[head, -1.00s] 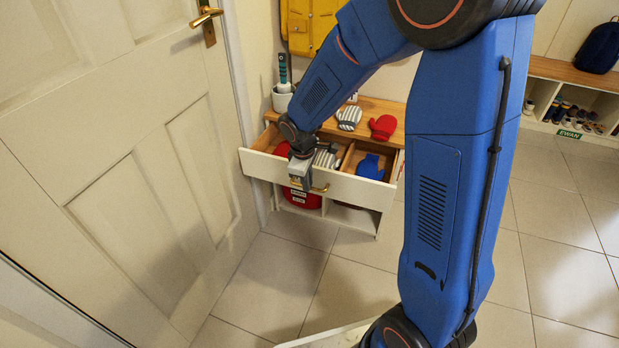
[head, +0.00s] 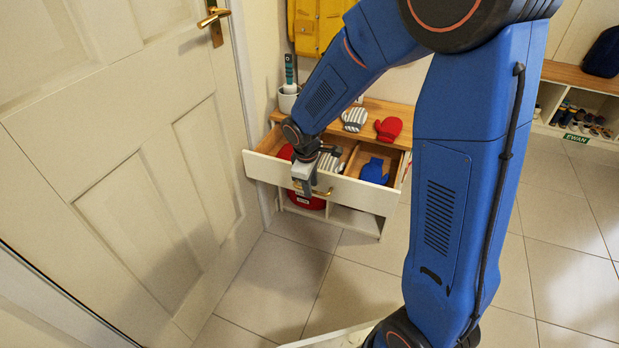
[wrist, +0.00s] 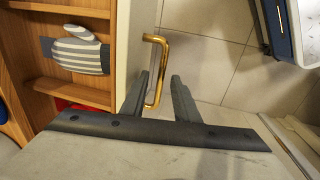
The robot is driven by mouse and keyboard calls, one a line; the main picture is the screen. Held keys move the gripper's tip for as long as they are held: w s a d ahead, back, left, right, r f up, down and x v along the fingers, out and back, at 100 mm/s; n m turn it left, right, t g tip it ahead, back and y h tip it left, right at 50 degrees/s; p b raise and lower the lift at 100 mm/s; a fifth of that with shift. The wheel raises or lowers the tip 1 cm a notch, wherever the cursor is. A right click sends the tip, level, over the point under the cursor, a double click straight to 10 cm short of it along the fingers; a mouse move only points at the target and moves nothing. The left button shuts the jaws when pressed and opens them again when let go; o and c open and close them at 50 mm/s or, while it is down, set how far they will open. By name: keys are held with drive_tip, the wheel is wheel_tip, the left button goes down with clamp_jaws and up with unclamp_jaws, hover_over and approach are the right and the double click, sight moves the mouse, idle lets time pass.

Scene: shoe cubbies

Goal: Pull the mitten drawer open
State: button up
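The mitten drawer (head: 350,192) stands pulled out of the low bench, its inside exposed. Striped (head: 331,162), blue (head: 374,172) and red (head: 286,152) mittens lie in its wooden compartments. The striped mitten (wrist: 80,50) also shows in the wrist view. The drawer's brass handle (wrist: 154,55) is on its white front; part of it (head: 325,191) shows in the head view. My gripper (head: 304,190) is at the drawer front. In the wrist view its fingers (wrist: 158,98) are apart, with one end of the handle between them and visible gaps beside it.
A white door (head: 110,170) with a brass lever stands close on the left. Grey and striped (head: 354,119) and red (head: 389,129) mittens lie on the bench top. A red item (head: 305,202) is in a cubby below the drawer. Tiled floor in front is clear.

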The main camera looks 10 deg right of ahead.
wheel_tip(320, 180, up, 17)
drive_tip(key=s+a, duration=0.2)
drive_tip(key=shift+s, duration=0.35)
idle(0.3)
drive_tip(key=s+d+r+m+t, duration=0.1)
drive_tip(key=s+d+m, duration=0.2)
drive_tip(key=s, duration=0.5)
drive_tip(key=s+d+r+m+t, duration=0.1)
drive_tip(key=s+d+m, duration=0.3)
drive_tip(key=s, duration=0.5)
drive_tip(key=s+d+r+m+t+y, duration=0.1)
drive_tip(key=s+d+r+m, duration=0.1)
drive_tip(key=s+d+m, duration=0.2)
drive_tip(key=s+d, duration=0.2)
drive_tip(key=s, duration=0.2)
drive_tip(key=shift+s, duration=0.3)
